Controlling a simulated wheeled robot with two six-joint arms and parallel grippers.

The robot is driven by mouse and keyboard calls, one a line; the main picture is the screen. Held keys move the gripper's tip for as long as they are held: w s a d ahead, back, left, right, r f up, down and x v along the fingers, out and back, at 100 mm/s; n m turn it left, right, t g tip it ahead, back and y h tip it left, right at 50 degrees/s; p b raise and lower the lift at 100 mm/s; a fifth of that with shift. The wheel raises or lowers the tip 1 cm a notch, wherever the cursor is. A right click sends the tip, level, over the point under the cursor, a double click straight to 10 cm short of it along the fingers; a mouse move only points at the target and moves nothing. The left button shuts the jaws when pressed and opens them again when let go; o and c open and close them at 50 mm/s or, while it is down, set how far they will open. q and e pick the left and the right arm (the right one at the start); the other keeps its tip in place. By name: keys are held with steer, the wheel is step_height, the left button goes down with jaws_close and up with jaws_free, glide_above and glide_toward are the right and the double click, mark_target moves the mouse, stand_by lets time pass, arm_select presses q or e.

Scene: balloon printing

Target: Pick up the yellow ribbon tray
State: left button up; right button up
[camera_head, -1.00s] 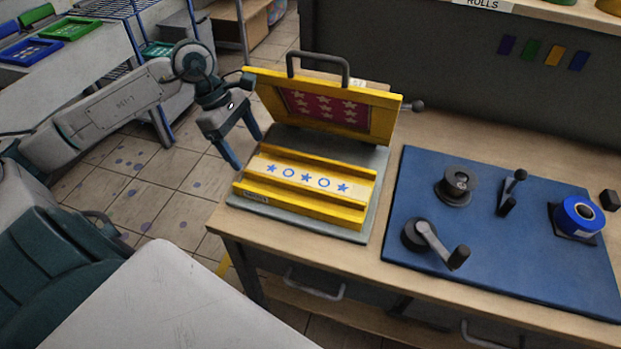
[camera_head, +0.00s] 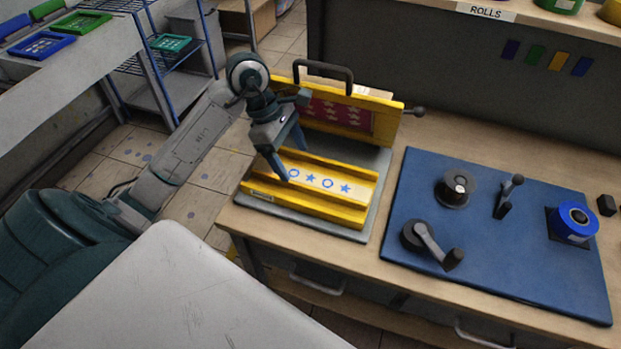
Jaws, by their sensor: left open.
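The yellow ribbon tray (camera_head: 335,207) lies on a grey base plate on the wooden table. A pale strip printed with blue stars and rings runs along its middle. Behind it stands a raised yellow frame (camera_head: 385,123) with a red, star-patterned panel and a dark handle on top. My left gripper (camera_head: 292,166) is open and empty, pointing down over the left part of the tray. It hides part of the strip and the frame's left side. I cannot tell whether its fingertips touch the tray. My right gripper is not in view.
A blue board (camera_head: 500,265) to the right carries a dark spool (camera_head: 455,188), a crank (camera_head: 430,245), a lever (camera_head: 508,196) and a blue ribbon roll (camera_head: 574,222). A shelf labelled ROLLS is behind. A blue wire rack (camera_head: 170,55) stands at the back left.

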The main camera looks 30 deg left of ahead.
mark_target(310, 179)
arm_select(q)
steer(key=shift+w+d, duration=0.15)
steer(key=shift+d, duration=0.6)
steer(key=shift+d+p, duration=0.35)
steer(key=b+x, duration=0.1)
steer(key=x, duration=0.3)
steer(key=shift+f, duration=0.15)
steer(key=shift+w+d+f, duration=0.1)
steer(key=shift+w+f, duration=0.05)
steer(key=shift+f, duration=0.2)
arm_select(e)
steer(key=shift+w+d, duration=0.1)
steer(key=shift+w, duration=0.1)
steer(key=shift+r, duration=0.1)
